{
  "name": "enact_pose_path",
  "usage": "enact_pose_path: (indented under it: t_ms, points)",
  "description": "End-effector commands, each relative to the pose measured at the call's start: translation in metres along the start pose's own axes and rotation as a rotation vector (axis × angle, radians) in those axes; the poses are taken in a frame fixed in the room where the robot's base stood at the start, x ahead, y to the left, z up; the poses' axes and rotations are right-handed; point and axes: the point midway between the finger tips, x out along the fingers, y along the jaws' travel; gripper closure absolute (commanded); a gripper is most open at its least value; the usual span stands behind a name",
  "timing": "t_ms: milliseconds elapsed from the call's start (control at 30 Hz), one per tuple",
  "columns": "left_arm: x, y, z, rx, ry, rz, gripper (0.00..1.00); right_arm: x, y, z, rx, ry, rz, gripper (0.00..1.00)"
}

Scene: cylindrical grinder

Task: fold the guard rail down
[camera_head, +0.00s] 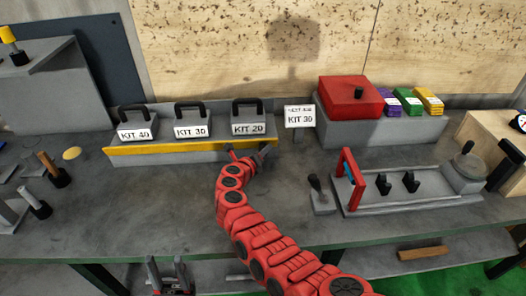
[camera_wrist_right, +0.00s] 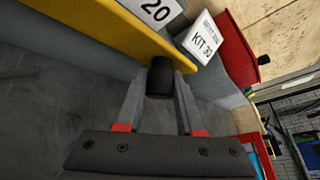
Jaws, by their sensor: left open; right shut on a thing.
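The guard rail is a long yellow bar (camera_head: 175,149) along the front of the grey rack (camera_head: 150,158) that holds the kit boxes. It also shows as a yellow band (camera_wrist_right: 105,30) in the right wrist view. My right gripper (camera_head: 250,155) is at the rail's right end. In the right wrist view, its fingers (camera_wrist_right: 160,82) are closed around a short black knob (camera_wrist_right: 160,65) beside the rail. The hand hides this knob in the head view. My left gripper (camera_head: 168,275) is open and empty, low at the bottom edge, below the bench front.
Kit boxes marked 40 (camera_head: 135,132), 30 (camera_head: 190,129) and 20 (camera_head: 248,128) stand behind the rail. A KIT 30 sign (camera_head: 299,116) is to their right. A fixture with a red handle (camera_head: 353,180) stands right of my arm. The bench in front of the rail's left part is clear.

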Motion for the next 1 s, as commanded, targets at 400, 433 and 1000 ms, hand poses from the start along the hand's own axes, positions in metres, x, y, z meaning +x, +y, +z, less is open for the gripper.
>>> enact_pose_path:
  t_ms: [400, 433, 1000]
  points:
    - [-0.056, 0.003, 0.009, 0.000, 0.000, 0.000, 0.50, 0.003, 0.012, -0.010, 0.057, -0.085, -0.057, 1.00]
    - [-0.062, 0.003, 0.011, 0.000, 0.000, 0.000, 0.50, 0.003, 0.012, -0.010, 0.065, -0.097, -0.066, 1.00]
    - [-0.157, 0.008, 0.026, 0.000, 0.000, 0.000, 0.50, 0.003, 0.014, -0.015, 0.172, -0.257, -0.187, 1.00]
